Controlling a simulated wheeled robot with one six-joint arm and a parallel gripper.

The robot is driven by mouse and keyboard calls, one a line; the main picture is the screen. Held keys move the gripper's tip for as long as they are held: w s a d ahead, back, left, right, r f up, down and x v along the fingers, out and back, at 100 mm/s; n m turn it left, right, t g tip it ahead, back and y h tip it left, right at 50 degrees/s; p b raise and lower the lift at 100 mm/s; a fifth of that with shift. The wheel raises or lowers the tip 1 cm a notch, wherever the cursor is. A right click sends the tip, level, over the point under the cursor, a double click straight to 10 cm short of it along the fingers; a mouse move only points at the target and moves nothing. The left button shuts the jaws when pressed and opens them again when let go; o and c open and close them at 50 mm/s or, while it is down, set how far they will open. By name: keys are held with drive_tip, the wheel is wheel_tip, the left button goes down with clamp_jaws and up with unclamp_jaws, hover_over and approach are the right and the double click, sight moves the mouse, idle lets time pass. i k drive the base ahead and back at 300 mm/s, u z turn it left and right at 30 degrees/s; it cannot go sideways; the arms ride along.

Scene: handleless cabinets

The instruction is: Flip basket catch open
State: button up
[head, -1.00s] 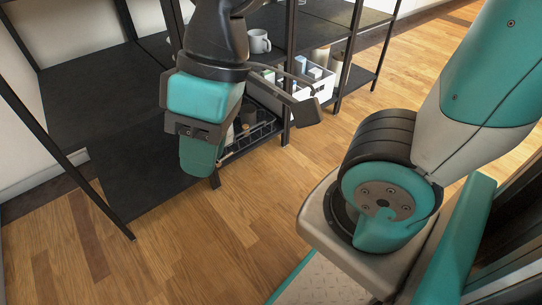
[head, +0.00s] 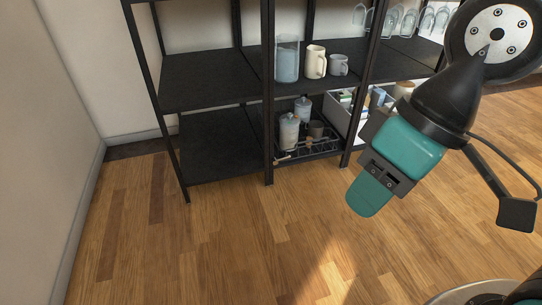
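A dark wire basket (head: 322,153) sits on the lower shelf of the black rack, holding two lidded jars (head: 289,132) and a grey cup (head: 316,129). A small light brown piece (head: 283,159) shows at its front left corner; I cannot tell whether it is the catch. My gripper (head: 372,192) hangs in the air at the right of the basket in the picture, pointing down and left. It appears apart from the basket. Only one teal finger shows clearly, so its opening is hidden.
A white bin (head: 337,113) with boxes stands right of the basket, partly behind my arm. A clear pitcher (head: 287,60), a cream mug (head: 315,62) and a grey mug (head: 339,65) stand on the shelf above. Rack posts flank the basket. The wooden floor (head: 220,240) in front is clear.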

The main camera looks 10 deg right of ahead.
sight(274, 161)
drive_tip(key=u, duration=0.6)
drive_tip(key=i, duration=1.2)
drive_tip(key=u, duration=0.15)
